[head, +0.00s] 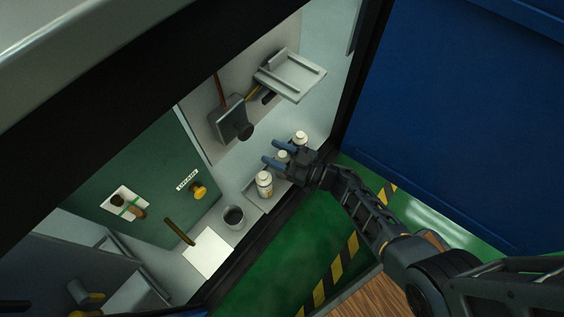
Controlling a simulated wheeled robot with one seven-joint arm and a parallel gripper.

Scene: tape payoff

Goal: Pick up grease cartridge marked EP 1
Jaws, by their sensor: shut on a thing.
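Three small white cartridges stand in a row on the light shelf inside the cabinet. My gripper (276,152) reaches in from the right with its two blue-grey fingers around the middle cartridge (283,156), shut on it. The fingers and gripper body hide much of that cartridge. I cannot tell whether it touches the shelf. Another cartridge (300,138) is just beyond the gripper to the upper right. A third cartridge (264,183) stands to the lower left, with a label too small to read. I cannot tell which is marked EP 1.
A grey cup (233,217) and a white sheet (208,253) lie left of the cartridges. A grey bracket (290,76) juts out above. The blue door (450,110) is open at right.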

